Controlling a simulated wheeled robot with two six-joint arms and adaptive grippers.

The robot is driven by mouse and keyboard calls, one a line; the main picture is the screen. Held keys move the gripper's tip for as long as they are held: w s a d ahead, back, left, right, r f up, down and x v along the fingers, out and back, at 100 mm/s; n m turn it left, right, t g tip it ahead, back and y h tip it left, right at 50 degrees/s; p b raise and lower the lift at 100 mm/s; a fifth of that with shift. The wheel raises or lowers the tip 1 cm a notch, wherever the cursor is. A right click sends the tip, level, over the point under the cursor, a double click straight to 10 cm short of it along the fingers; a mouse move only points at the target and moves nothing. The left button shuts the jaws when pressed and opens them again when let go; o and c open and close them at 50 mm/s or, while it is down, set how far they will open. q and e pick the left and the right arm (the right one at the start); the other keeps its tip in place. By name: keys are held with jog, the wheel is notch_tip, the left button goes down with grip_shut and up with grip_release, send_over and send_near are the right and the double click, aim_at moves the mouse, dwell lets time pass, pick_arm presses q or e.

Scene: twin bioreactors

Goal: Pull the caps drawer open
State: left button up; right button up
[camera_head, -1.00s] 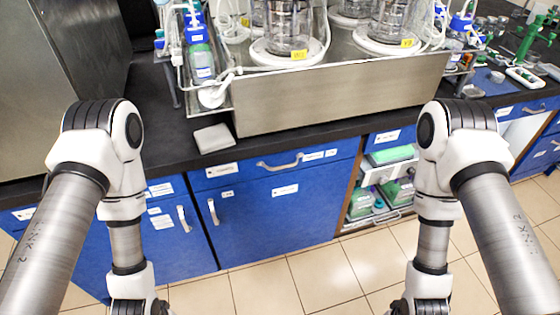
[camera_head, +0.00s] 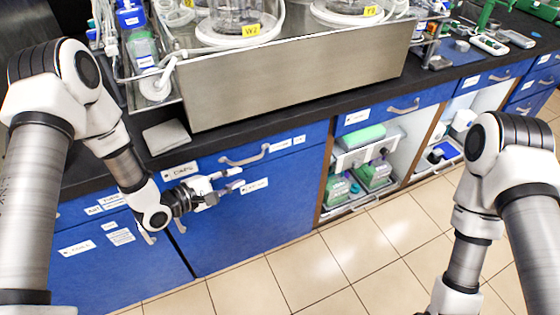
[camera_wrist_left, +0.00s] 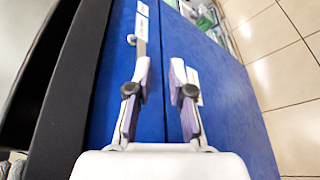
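The caps drawer (camera_head: 206,166) is a blue front with a white label under the black counter, and it looks closed. Its pale bar handle (camera_head: 245,158) is on the front, right of the label. My left gripper (camera_head: 232,181) is open and empty in front of the cabinet, slightly below the handle. In the left wrist view, the handle (camera_wrist_left: 141,38) lies just beyond the upper end of the left finger of my left gripper (camera_wrist_left: 160,72), with no clear contact. The right arm shows at the right, but its gripper is outside the picture.
A blue cupboard door (camera_head: 262,222) is below the drawer. A steel tray (camera_head: 300,80) with the bioreactors stands on the counter, beside a grey pad (camera_head: 166,137). Open shelves (camera_head: 341,164) hold green-lidded boxes at the right. The tiled floor (camera_head: 330,260) in front is clear.

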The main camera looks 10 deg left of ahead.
aim_at(249, 161)
pick_arm(q)
jog(key=shift+t, duration=0.5)
jog(key=w+d, duration=0.1)
jog(key=w, duration=0.1)
jog(key=w+d, duration=0.1)
jog(key=w, duration=0.2)
jog(key=w+d, duration=0.1)
jog(key=w, duration=0.1)
jog(key=shift+w+d+f+b, duration=0.15)
jog(key=shift+w+f+b, duration=0.1)
jog(key=shift+w+b, duration=0.15)
grip_shut()
